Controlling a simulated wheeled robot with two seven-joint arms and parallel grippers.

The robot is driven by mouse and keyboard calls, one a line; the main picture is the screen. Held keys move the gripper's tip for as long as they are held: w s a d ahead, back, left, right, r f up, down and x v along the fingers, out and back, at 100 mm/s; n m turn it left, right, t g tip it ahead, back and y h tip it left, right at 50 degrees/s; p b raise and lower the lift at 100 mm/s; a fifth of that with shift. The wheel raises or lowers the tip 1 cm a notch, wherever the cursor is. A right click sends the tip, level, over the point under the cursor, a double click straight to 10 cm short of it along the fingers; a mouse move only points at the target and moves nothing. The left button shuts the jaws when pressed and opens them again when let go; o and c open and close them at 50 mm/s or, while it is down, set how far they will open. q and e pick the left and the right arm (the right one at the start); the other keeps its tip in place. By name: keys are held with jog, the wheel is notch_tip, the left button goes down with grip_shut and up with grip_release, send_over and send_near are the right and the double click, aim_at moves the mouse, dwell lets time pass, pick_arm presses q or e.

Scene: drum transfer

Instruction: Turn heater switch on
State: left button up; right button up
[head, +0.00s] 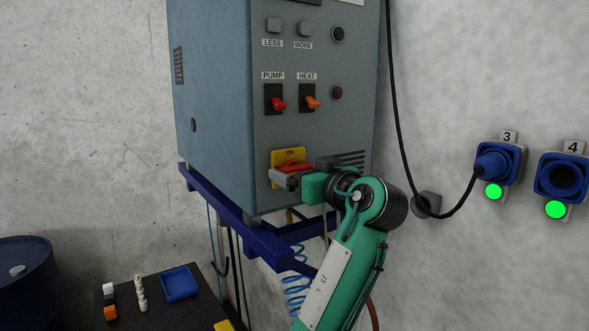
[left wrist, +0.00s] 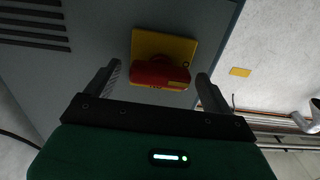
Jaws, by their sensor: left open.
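The heater switch (head: 313,102) is an orange toggle under the HEAT label on the front of a blue-grey cabinet. Its lever sticks out, and I cannot tell its on or off position. My left gripper (head: 284,178) is lower on the panel, well below that switch, at a red rotary knob (head: 294,167) on a yellow plate marked ON. In the left wrist view my left gripper (left wrist: 158,72) is open, with one finger on each side of the red knob (left wrist: 160,75). I cannot tell whether they touch it. My right gripper is not in view.
A red PUMP toggle (head: 278,103) sits just left of the heater switch. LESS (head: 273,25) and MORE (head: 304,29) buttons are above. A black cable (head: 398,130) hangs right of the cabinet. A blue frame (head: 245,228) supports it. A dark table (head: 160,312) stands lower left.

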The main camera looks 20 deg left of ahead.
pick_arm(q)
jog(key=shift+s+d, duration=0.1)
jog(key=shift+d, duration=0.05)
jog(key=shift+c, duration=0.5)
jog(key=c, duration=0.9)
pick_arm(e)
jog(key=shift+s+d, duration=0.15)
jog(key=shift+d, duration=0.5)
